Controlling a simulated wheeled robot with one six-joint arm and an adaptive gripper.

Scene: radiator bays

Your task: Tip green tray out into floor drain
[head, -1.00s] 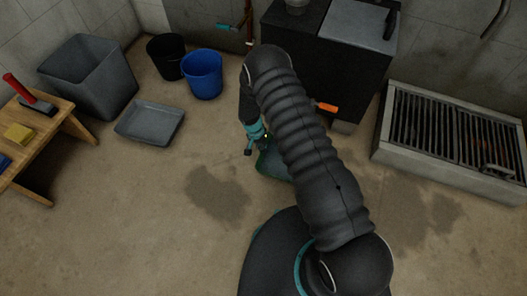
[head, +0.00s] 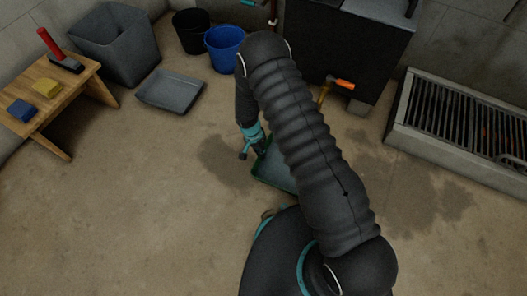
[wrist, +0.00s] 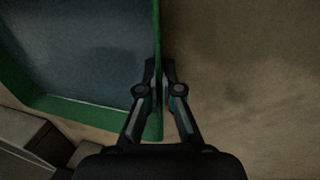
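The green tray (head: 272,172) shows in the head view beside my arm, partly hidden behind it. In the wrist view its green rim (wrist: 90,108) surrounds a bluish-grey, patchy inside; I cannot tell whether that is liquid. My gripper (head: 260,148) is at the tray's edge. In the wrist view my gripper (wrist: 160,85) has one finger on each side of the rim, closed on it. The tray looks about level. A low concrete surround with a dark grating (head: 460,120), the only drain-like thing in view, is at the right, apart from the tray.
A dark cabinet (head: 345,50) with an orange-handled tool (head: 338,84) stands behind my arm. A blue bucket (head: 226,48), a black bucket (head: 190,30), a grey tray (head: 170,91), a grey bin (head: 115,43) and a wooden bench (head: 62,112) are at left. The front floor is clear.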

